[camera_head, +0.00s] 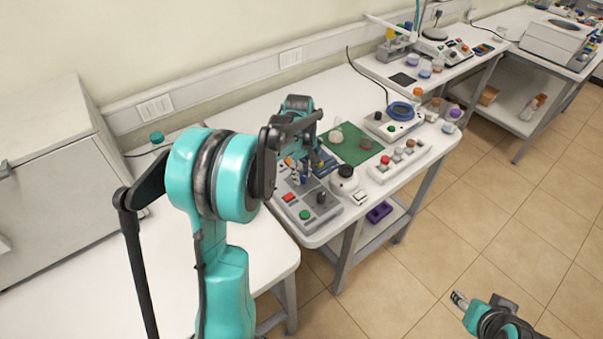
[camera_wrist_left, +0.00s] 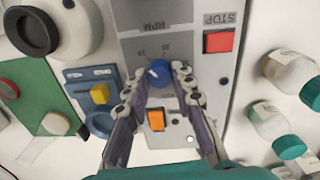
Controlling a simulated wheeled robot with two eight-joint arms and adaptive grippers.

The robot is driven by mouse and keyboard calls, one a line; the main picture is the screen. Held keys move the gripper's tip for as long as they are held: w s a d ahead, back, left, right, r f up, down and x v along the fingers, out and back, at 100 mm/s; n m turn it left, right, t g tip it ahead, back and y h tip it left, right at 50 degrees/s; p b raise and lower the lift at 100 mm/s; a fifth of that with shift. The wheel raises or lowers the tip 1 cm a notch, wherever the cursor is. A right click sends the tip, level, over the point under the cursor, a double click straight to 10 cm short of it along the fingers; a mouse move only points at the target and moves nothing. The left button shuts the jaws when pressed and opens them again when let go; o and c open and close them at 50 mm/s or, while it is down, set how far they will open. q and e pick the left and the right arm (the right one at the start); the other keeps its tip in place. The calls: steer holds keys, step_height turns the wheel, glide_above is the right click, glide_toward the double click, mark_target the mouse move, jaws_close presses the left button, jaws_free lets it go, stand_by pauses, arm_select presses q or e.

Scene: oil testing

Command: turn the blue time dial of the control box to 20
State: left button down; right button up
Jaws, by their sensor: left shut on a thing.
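The control box (camera_head: 325,213) is a grey panel on the middle table, with a red button, a green button and a black knob. In the left wrist view its panel (camera_wrist_left: 195,15) shows upside-down RPM and STOP lettering. The blue time dial (camera_wrist_left: 158,72) has a white pointer mark and printed numbers beside it, too small to read surely. My left gripper (camera_wrist_left: 161,77) is shut on the dial, one finger at each side. In the head view this gripper (camera_head: 308,178) is over the box's far end, and the dial is hidden. My right gripper (camera_head: 460,299) hangs over the floor, apart from everything.
Near the dial are an orange switch (camera_wrist_left: 156,119) and a red STOP button (camera_wrist_left: 218,41). Bottles with teal caps (camera_wrist_left: 270,122) stand beside the box. A white-and-black jar (camera_head: 343,180), a green mat (camera_head: 352,150) and a button strip (camera_head: 385,170) are close by.

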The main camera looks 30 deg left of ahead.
arm_select(q)
steer(key=shift+m, duration=0.3)
steer(key=m, duration=0.4)
steer(key=shift+m+p, duration=0.4)
steer(key=m, duration=0.6)
steer(key=shift+w+p, duration=0.1)
steer(key=shift+p, duration=0.2)
steer(key=c, duration=1.3)
jaws_free()
steer(key=shift+o, duration=0.2)
